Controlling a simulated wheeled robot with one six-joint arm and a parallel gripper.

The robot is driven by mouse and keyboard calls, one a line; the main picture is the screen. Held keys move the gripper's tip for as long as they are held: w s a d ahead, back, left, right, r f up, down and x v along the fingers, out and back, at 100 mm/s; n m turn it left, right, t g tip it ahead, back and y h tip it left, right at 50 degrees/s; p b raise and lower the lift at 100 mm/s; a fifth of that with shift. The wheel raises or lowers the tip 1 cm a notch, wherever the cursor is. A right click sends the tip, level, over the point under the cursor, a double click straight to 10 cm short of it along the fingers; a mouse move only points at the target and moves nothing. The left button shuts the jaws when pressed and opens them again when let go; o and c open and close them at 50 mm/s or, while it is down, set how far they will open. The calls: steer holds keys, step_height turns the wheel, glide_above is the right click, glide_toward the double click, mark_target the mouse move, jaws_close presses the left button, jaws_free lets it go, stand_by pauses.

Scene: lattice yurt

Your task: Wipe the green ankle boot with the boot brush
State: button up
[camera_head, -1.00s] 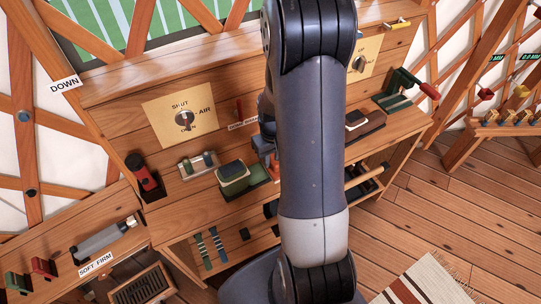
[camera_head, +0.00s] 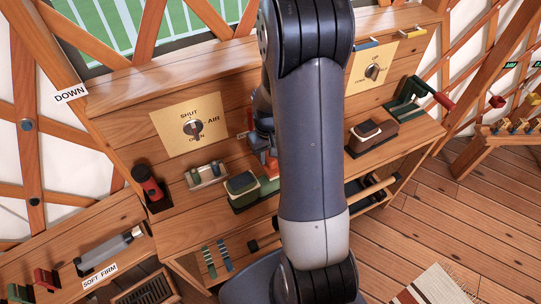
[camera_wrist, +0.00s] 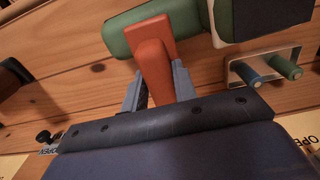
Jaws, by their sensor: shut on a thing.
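The green ankle boot (camera_head: 242,183), dark green with a cream band, is on the bench left of my arm, partly hidden by it. In the wrist view its rounded green part (camera_wrist: 125,38) and darker block (camera_wrist: 270,18) show at the top. My gripper (camera_wrist: 157,88) is shut on the orange handle of the boot brush (camera_wrist: 154,65). The brush's flat orange head overlaps the green part in that view; I cannot tell whether they touch. In the head view the orange brush (camera_head: 271,164) shows at the arm's left edge, by the boot.
A small rack (camera_head: 207,175) with two cylinders stands left of the boot, and a red-and-black item (camera_head: 148,184) further left. A brown boot-like object (camera_head: 372,135) and a green stand with a red handle (camera_head: 415,104) are at the right. A panel with a knob (camera_head: 192,128) rises behind.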

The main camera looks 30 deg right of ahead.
steer(key=r, duration=0.1)
steer(key=r+p, duration=0.1)
steer(key=r, duration=0.1)
steer(key=shift+s, duration=0.3)
steer(key=shift+w+r+p, duration=0.15)
steer(key=shift+r+p, duration=0.45)
steer(key=shift+r, duration=0.05)
steer(key=shift+r+p, duration=1.15)
steer(key=shift+r, duration=0.5)
steer(key=shift+f, duration=0.1)
